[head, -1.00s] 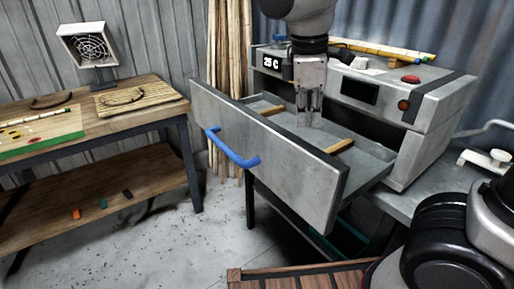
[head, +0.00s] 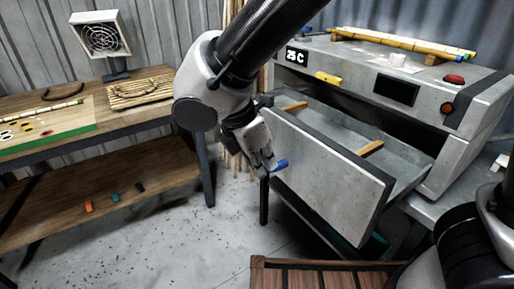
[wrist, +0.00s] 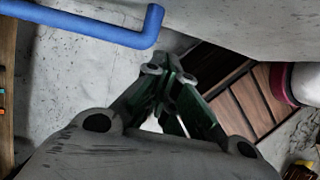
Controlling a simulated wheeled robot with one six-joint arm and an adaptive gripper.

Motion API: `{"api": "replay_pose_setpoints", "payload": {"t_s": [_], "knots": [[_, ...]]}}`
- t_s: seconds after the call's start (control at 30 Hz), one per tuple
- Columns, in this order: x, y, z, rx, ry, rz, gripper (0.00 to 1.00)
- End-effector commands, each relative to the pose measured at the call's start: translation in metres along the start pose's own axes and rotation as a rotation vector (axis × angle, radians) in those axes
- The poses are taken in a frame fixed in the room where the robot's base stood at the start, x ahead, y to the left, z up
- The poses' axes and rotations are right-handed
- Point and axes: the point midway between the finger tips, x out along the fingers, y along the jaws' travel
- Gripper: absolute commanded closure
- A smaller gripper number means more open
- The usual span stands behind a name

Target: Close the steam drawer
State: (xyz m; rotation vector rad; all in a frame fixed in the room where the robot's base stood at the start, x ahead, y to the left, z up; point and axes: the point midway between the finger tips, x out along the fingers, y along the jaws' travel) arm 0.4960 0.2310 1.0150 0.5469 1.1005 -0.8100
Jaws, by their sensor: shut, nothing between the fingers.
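The steam drawer (head: 335,170) is pulled out of the grey steam box (head: 440,105), its tray open at the top. Its blue handle (head: 281,165) is mostly hidden by my arm and gripper in the head view. My gripper (head: 267,168) is shut and empty, outside the drawer by the left part of its front panel, close to the handle. In the wrist view, the shut fingers (wrist: 166,75) point towards the grey front panel (wrist: 235,25), with the blue handle (wrist: 90,24) above and to the left. I cannot tell whether they touch the panel.
A wooden workbench (head: 135,108) with a lower shelf stands left. Wooden pieces (head: 370,148) lie in the drawer. A slatted wooden surface (head: 320,274) is at the front. The floor (head: 190,240) between is mostly clear.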

Motion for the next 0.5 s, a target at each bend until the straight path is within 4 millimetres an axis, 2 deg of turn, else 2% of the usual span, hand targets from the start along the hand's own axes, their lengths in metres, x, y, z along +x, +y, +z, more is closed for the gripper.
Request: {"api": "replay_pose_setpoints", "payload": {"t_s": [0.1, 0.3, 0.5], "knots": [[0.025, -0.001, 0.001, -0.001, -0.002, -0.003, 1.0], [0.032, 0.0, 0.028, 0.003, 0.001, 0.001, 1.0], [0.036, 0.0, 0.037, 0.001, 0.0, 0.001, 1.0]]}}
